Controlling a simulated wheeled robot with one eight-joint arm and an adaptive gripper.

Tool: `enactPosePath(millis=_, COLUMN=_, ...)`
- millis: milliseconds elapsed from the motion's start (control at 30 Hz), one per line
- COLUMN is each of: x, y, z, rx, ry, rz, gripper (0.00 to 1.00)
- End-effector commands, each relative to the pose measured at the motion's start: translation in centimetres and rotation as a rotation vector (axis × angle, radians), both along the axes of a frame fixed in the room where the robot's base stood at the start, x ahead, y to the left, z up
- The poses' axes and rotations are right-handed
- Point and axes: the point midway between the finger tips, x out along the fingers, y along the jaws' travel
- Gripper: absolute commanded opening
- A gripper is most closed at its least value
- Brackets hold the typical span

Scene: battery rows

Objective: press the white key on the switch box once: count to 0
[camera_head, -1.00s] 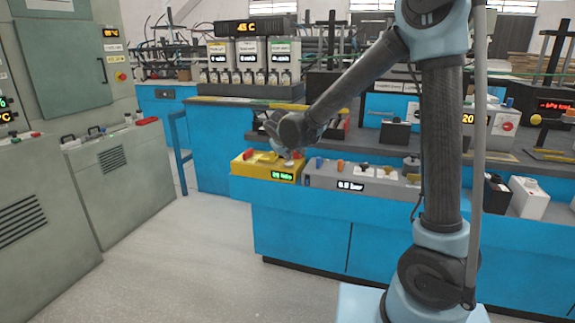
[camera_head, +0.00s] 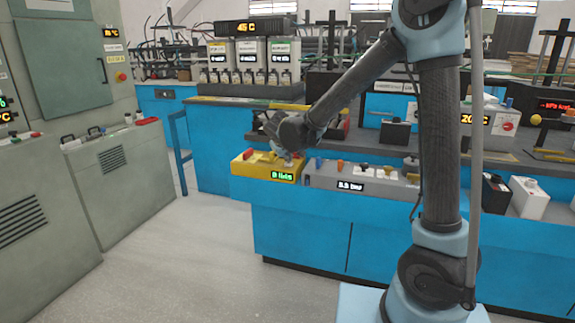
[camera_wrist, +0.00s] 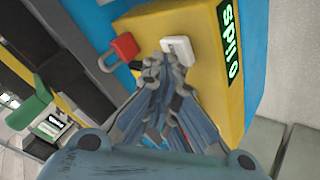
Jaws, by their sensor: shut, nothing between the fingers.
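The yellow switch box (camera_head: 250,167) sits at the left end of the blue bench's front ledge. Its green display (camera_head: 283,177) seems to start with a 0; the word after it is hard to read. In the wrist view the yellow box (camera_wrist: 215,75) carries the white key (camera_wrist: 179,47) beside a red padlock-shaped part (camera_wrist: 124,48). My gripper (camera_wrist: 163,68) is shut and empty, its fingertips at the near edge of the white key. I cannot tell whether they touch it. In the head view my gripper (camera_head: 284,152) is over the box and hides part of its top.
A grey box (camera_head: 330,178) with a small display and knobs stands right of the yellow box. Several white-labelled containers (camera_head: 250,52) stand on the bench behind. Grey cabinets (camera_head: 120,180) stand at the left, with free floor (camera_head: 190,250) between.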

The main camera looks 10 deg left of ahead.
Motion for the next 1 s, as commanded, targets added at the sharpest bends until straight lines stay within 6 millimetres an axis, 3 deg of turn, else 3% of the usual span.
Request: enactPosePath(millis=1000, x=0.0, y=0.0, z=2.7, rx=0.000, ry=0.000, rz=0.000, gripper=0.00)
